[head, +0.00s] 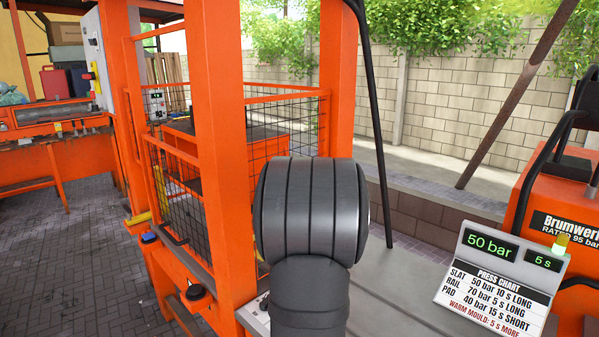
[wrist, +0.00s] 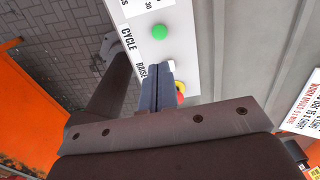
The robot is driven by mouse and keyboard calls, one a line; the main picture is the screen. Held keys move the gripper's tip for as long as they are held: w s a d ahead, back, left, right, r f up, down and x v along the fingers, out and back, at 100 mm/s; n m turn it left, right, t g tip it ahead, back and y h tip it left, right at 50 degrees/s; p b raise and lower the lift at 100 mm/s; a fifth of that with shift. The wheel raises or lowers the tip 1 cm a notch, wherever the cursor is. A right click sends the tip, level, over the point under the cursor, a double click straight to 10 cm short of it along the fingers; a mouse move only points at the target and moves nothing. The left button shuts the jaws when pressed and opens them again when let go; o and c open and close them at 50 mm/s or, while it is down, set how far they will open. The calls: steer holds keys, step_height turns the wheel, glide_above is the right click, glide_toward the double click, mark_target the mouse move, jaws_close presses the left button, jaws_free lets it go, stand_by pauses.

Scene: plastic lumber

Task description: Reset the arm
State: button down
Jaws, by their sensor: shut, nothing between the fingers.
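My gripper (wrist: 163,70) shows in the wrist view with its two fingers together and nothing between them. It is over a white control panel (wrist: 188,40) with a green button (wrist: 160,31). A white button (wrist: 171,65) and a red and yellow button (wrist: 180,92) lie close by the fingertips, partly hidden by them. I cannot tell whether the fingers touch the panel. In the head view my dark grey arm stands in the middle and hides the gripper.
An orange press frame with a mesh guard (head: 180,195) stands left of my arm. A display board (head: 502,280) reads 50 bar and 5 s. An orange machine (head: 560,200) stands at the right. The grey worktop (head: 395,290) between is clear.

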steer(key=shift+r, duration=1.05)
steer(key=s+d+r+n+t, duration=0.1)
steer(key=s+d+r+n, duration=0.15)
steer(key=s, duration=0.45)
steer(key=s+d+r+n, duration=0.2)
steer(key=s+d+n, duration=0.15)
steer(key=s, duration=0.25)
steer(key=s+d+r+n+t, duration=0.1)
steer(key=s+d+r+n, duration=0.15)
steer(key=s, duration=0.45)
steer(key=s+a+f+n+t+h, duration=0.1)
steer(key=s+a+f+n, duration=0.1)
steer(key=s+n, duration=0.4)
steer(key=s+a+f+n+t+h, duration=0.1)
steer(key=s+a+f+n+t, duration=0.1)
steer(key=s+n, duration=0.5)
steer(key=shift+s+a+f+n, duration=0.2)
steer(key=shift+a+f+n, duration=0.15)
steer(key=shift+f, duration=0.2)
